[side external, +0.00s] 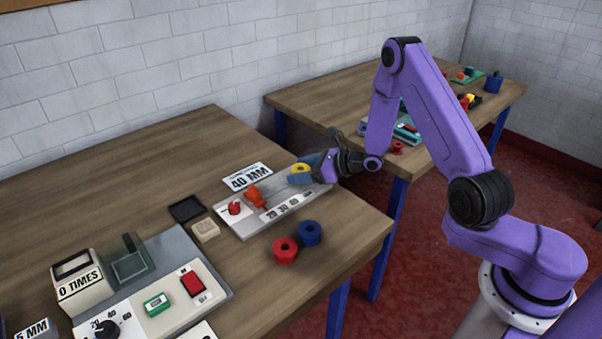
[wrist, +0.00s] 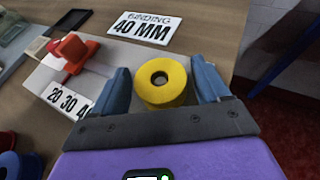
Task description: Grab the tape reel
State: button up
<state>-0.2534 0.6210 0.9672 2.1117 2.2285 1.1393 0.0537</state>
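A yellow tape reel (wrist: 161,82) with a dark center hole lies between the blue fingers of my gripper (wrist: 163,88) in the wrist view. A gap shows between the reel and the fingers, clearest on the right, so the gripper looks open around it. In the side view the yellow reel (side external: 301,169) is at the right end of a grey device (side external: 243,227), partly hidden by my gripper (side external: 304,173). A red reel (side external: 285,250) and a blue reel (side external: 309,233) stand together on the table in front of the device.
The grey device has an orange part (side external: 257,195) and a red knob (side external: 234,208). A "40 MM" sign (side external: 248,177) lies behind it. A control panel with a "0 TIMES" counter (side external: 79,287) is at the left front. A second table (side external: 330,98) stands behind.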

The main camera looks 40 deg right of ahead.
jog(key=c, duration=0.8)
jog(key=shift+r, duration=0.1)
